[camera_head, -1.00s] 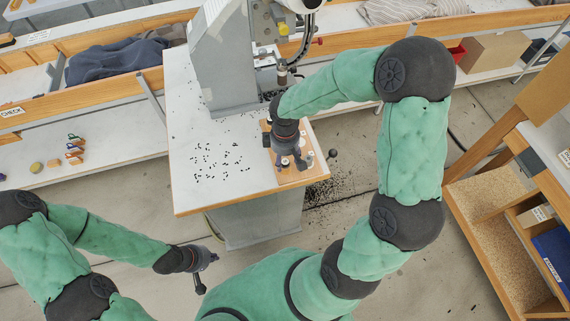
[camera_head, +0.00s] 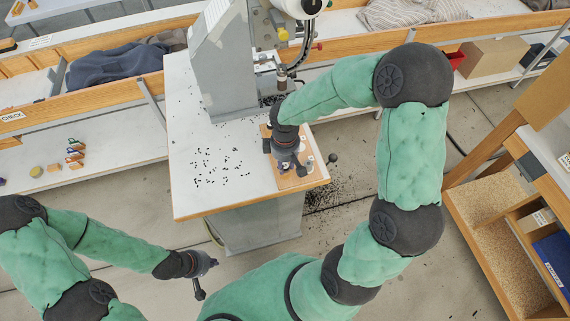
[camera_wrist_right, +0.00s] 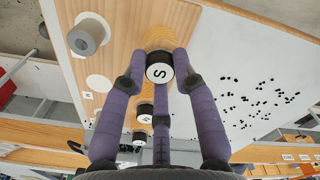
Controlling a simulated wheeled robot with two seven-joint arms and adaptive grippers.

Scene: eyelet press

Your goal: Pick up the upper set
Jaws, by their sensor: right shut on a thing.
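In the right wrist view, a short black cylinder (camera_wrist_right: 159,72) with a white face marked S sits between the fingers of my right gripper (camera_wrist_right: 160,82). The fingers are shut on it, over the wooden board (camera_wrist_right: 126,40). I cannot tell whether it still touches the board. In the head view my right gripper (camera_head: 288,166) is over this board (camera_head: 300,180) at the table's right side, and its fingers mostly hide the cylinder. My left gripper (camera_head: 204,280) is low, in front of the table and away from it; its finger state is unclear.
A grey cylinder (camera_wrist_right: 87,37) and other black cylinders with white faces (camera_wrist_right: 145,113) stand on the board. Small black bits are scattered on the tabletop. A ball-ended lever (camera_head: 333,158) sticks out right of the table.

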